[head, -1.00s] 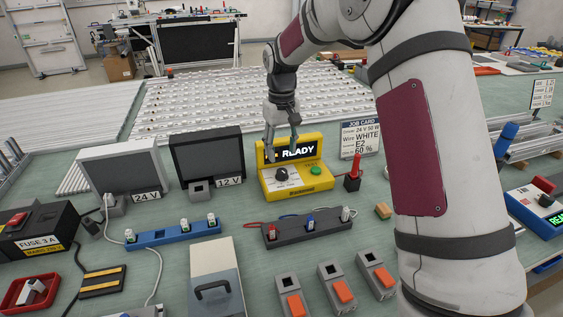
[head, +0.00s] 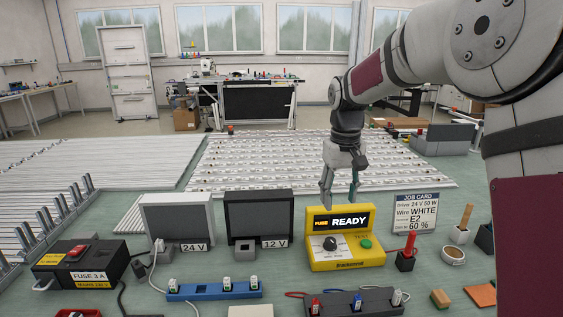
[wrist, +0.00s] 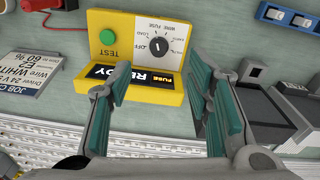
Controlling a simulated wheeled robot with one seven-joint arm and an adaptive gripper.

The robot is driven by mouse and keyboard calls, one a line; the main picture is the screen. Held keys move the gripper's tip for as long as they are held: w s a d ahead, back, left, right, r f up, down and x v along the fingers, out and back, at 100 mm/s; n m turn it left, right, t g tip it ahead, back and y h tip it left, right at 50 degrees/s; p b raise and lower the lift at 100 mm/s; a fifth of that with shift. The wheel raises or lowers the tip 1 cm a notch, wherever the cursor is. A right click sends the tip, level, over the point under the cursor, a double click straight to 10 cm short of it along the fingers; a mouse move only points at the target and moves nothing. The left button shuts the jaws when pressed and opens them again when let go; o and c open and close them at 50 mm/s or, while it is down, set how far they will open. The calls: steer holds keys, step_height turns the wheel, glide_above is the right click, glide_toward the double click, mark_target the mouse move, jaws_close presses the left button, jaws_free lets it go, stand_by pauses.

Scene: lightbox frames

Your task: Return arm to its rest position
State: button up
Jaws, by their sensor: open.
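My gripper (head: 341,190) is open and empty in the head view, pointing down above and just behind the yellow tester. Its teal-padded fingers (wrist: 165,100) stand apart in the wrist view with nothing between them. The yellow tester (head: 343,262) has a READY display, a black knob and a green button; it also shows upside down in the wrist view (wrist: 180,20). My arm reaches in from the upper right of the head view.
A job card (head: 416,212) and a red-handled tool in a black holder (head: 405,260) stand right of the tester. The 24 V box (head: 178,222), 12 V box (head: 258,218) and fuse box (head: 80,263) stand to the left. Striped panels (head: 290,160) lie behind.

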steer(key=s+r+t, duration=0.1)
steer(key=s+r, duration=0.4)
steer(key=s, duration=0.5)
steer(key=s+r+t, duration=0.1)
steer(key=s+r, duration=0.3)
steer(key=s, duration=0.5)
steer(key=s+f, duration=0.1)
steer(key=s, duration=0.7)
steer(key=s+f+m+t+p, duration=0.1)
steer(key=s+f, duration=0.1)
steer(key=s, duration=0.6)
steer(key=shift+d+f+m+t, duration=0.2)
steer(key=shift+f+m+t, duration=0.1)
